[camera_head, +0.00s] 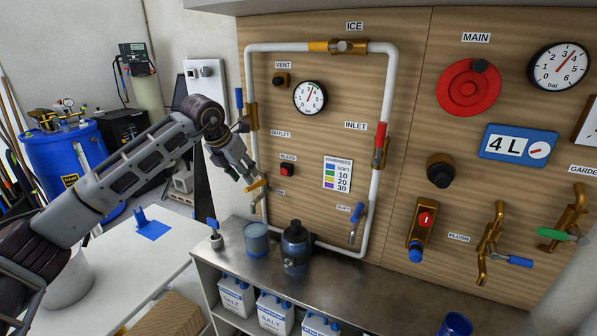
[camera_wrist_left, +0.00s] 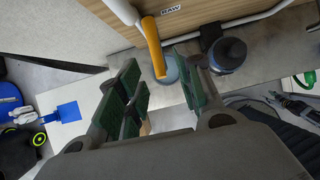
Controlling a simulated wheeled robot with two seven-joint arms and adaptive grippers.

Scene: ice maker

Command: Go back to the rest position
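My left gripper (camera_head: 243,172) is in front of the board's lower left pipe, close to a yellow-handled tap (camera_head: 257,186). In the left wrist view my gripper (camera_wrist_left: 160,88) is open, with its green-padded fingers well apart and nothing held. The yellow handle (camera_wrist_left: 152,45), under the RAW label (camera_wrist_left: 171,10), shows ahead between the fingers; I cannot tell whether they touch it.
Below the tap, a clear cup (camera_head: 256,240) and a dark blue canister (camera_head: 296,248) stand on the metal counter (camera_head: 350,285). Blue-handled valves and gauges line the wooden board (camera_head: 425,120). A white table (camera_head: 120,255) and a blue barrel (camera_head: 70,160) are at left.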

